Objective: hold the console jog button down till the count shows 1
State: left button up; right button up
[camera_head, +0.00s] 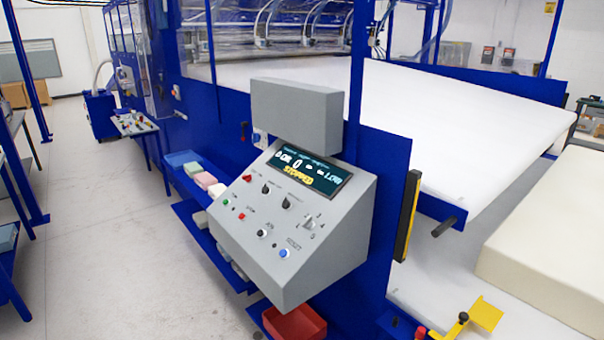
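The grey console (330,222) stands in the middle of the view, its sloped panel facing left and toward me. Its dark screen (308,169) shows a large 0 and the yellow word STOPPED; the smaller text is hard to read. The jog button (262,233) appears to be the black one low in the middle of the panel, though its label is too small to read surely. Nothing touches it. Neither of my grippers is in view.
Near it are a green button (226,203), a red button (241,217), a blue button (284,253) and black knobs (287,202). Blue shelves with foam blocks (205,181) stand left of the console. A red bin (295,325) sits below. The floor at left (110,240) is clear.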

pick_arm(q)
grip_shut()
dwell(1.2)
